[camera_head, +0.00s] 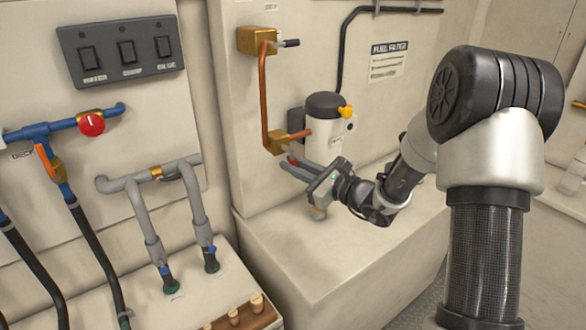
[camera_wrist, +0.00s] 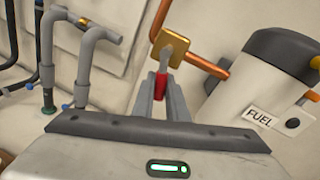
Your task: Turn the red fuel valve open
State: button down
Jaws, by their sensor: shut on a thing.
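The red fuel valve handle (camera_wrist: 160,84) shows in the wrist view between the two grey fingers of my gripper (camera_wrist: 161,92), which is shut on it. The handle joins a brass valve body (camera_wrist: 170,46) by a grey stem. In the head view my gripper (camera_head: 290,166) reaches left to the lower brass valve body (camera_head: 289,142). Only a small bit of the red handle (camera_head: 293,160) shows there; my fingers hide most of it.
A copper pipe (camera_head: 263,95) runs up to another brass valve (camera_head: 260,41) with a black lever. A white fuel filter (camera_head: 324,135) with a black cap stands just right of the valve. Grey and blue pipes, including a red knob (camera_head: 92,124), lie at left.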

jog(key=c, duration=1.8)
grip_release()
jog(key=shift+o, duration=0.2)
jog(key=b+v, duration=0.1)
jog(key=v, duration=1.6)
jog(key=shift+s+d+r, duration=0.1)
jog(key=shift+s+d, duration=0.05)
jog(key=shift+c, duration=0.2)
